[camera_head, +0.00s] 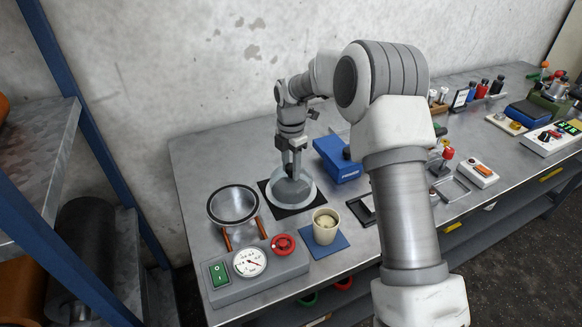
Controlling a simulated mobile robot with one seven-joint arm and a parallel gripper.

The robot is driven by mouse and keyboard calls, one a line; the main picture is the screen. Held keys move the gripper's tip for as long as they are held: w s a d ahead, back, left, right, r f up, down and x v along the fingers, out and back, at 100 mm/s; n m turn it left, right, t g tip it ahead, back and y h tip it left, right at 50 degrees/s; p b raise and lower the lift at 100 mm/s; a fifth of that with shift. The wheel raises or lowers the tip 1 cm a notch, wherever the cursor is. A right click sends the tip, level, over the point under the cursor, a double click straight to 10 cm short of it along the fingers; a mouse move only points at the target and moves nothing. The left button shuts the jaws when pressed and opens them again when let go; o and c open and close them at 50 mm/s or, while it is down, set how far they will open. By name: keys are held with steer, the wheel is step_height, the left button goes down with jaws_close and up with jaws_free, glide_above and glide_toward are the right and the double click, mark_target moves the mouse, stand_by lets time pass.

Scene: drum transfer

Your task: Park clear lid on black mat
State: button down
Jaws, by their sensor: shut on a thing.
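The clear lid (292,192) is a round, see-through dome with a pale rim. It is level over the black mat (269,201), whose corners show around it. I cannot tell whether the rim touches the mat or hangs just above it. My gripper (291,171) points straight down at the lid's top and is shut on it. The fingertips and the lid's grip are small and partly merged in this view.
A round vessel with a dark rim (232,206) stands left of the mat. In front are a gauge panel (250,264) with a red knob and a cream cup (325,227) on a blue mat. A blue box (337,162) stands close on the right.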

steer(key=shift+f, duration=0.15)
steer(key=shift+c, duration=2.3)
jaws_free()
